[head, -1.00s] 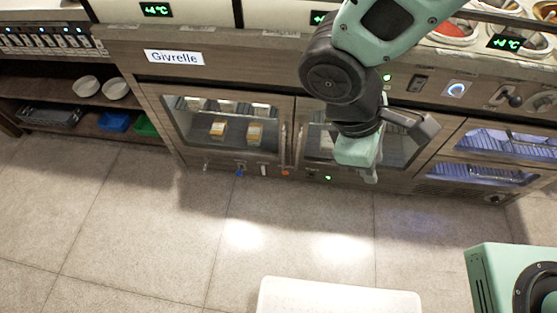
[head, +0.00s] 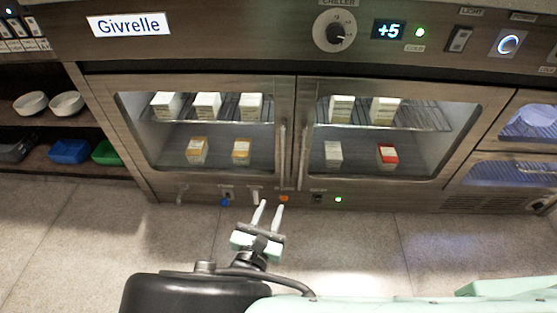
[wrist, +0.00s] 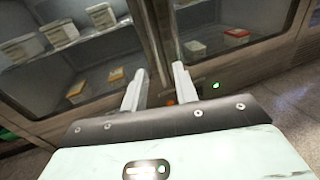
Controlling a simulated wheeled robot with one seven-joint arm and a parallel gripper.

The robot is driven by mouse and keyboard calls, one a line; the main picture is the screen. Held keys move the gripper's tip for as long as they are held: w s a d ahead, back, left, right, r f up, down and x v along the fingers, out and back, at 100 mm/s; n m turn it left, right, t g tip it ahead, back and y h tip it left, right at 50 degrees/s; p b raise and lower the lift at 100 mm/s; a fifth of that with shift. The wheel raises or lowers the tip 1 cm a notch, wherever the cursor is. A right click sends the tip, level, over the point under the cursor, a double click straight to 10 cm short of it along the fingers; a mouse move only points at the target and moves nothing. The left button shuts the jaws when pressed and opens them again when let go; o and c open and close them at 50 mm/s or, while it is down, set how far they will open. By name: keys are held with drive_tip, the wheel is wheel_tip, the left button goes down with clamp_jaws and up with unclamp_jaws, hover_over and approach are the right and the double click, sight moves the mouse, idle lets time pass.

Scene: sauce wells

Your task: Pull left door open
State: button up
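The left door (head: 130,150) is a framed glass door on the counter fridge and looks shut. Its upright bar handle (head: 281,150) runs along its right edge, beside the middle seam. The right door (head: 465,110) also looks shut, with its handle (head: 305,150) on its left edge. My gripper (head: 269,207) is open and empty, low in front of the fridge, just below the left door's handle in the picture. In the wrist view, my gripper's fingers (wrist: 158,72) stand apart and point toward the seam between the doors. Contact with the handle does not show.
White boxes (head: 207,105) and other cartons stand on shelves behind the glass. A row of small valves and knobs (head: 255,195) runs under the doors. An open shelf with bowls (head: 66,103) and bins (head: 69,152) is at left. The tiled floor (head: 90,260) is clear.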

drive_tip(key=f, duration=0.1)
drive_tip(key=b, duration=0.7)
approach(282, 165)
drive_tip(key=shift+n+t+y, duration=0.3)
drive_tip(key=shift+n+y, duration=0.1)
drive_tip(key=x, duration=0.9)
drive_tip(key=shift+w+d+f, duration=0.2)
drive_tip(key=shift+w+d, duration=0.05)
drive_tip(key=shift+d, duration=0.1)
drive_tip(key=shift+w+d+r, duration=0.1)
drive_tip(key=shift+w, duration=0.4)
clamp_jaws()
